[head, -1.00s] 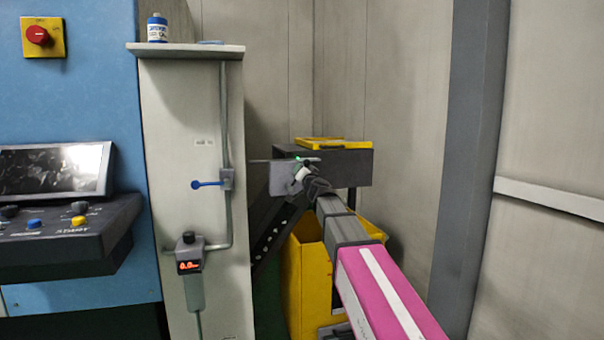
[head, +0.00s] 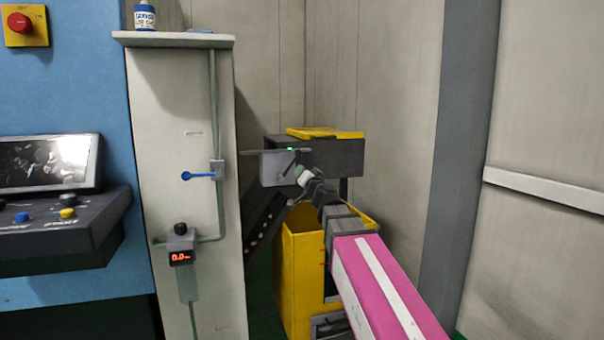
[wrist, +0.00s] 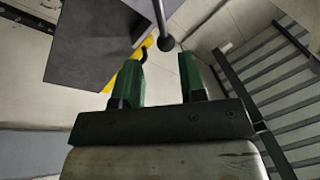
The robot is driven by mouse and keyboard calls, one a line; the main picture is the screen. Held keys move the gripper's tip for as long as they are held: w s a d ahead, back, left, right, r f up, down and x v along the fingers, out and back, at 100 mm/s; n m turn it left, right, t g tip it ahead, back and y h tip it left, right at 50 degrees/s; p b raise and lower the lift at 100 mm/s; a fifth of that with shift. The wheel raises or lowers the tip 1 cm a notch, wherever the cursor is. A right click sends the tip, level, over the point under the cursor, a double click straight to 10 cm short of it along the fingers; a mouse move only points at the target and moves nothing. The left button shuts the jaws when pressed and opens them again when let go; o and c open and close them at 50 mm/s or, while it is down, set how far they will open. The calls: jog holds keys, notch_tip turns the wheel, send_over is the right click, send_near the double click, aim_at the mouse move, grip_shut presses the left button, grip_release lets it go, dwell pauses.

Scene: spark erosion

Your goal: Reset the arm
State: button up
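My arm, pink and grey, reaches from the lower right of the head view to a dark box (head: 335,158) with a yellow-edged top. My gripper (wrist: 161,58) has two green fingers, which stand apart in the wrist view. A dark ball (wrist: 165,43) on the end of a thin rod shows near the fingertips. I cannot tell whether it touches them, but nothing is clamped between the fingers. In the head view, the arm's end is small beside a pale grey plate (head: 277,168), and the fingers are hard to make out.
A yellow bin (head: 300,270) stands below the arm. A pale cabinet (head: 170,120) with a blue lever (head: 197,175) and a red-lit readout (head: 181,258) is to the left. A control panel (head: 60,225) is further left. A grey post (head: 465,150) and wall are to the right.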

jog(key=s+d+f+n+g, duration=0.1)
jog(key=s+f+n+g, duration=0.35)
jog(key=f, duration=1.15)
jog(key=s+d+f+n+g, duration=0.1)
jog(key=s+f+g, duration=0.5)
jog(key=f, duration=1.1)
jog(key=s+d+f+m+g+h, duration=0.2)
jog(key=s+d+f+g+h, duration=0.5)
jog(key=s+d+f, duration=0.6)
notch_tip(320, 180, down, 4)
jog(key=shift+s+r+g, duration=0.1)
jog(key=shift+s+g, duration=0.8)
jog(key=shift+g, duration=0.05)
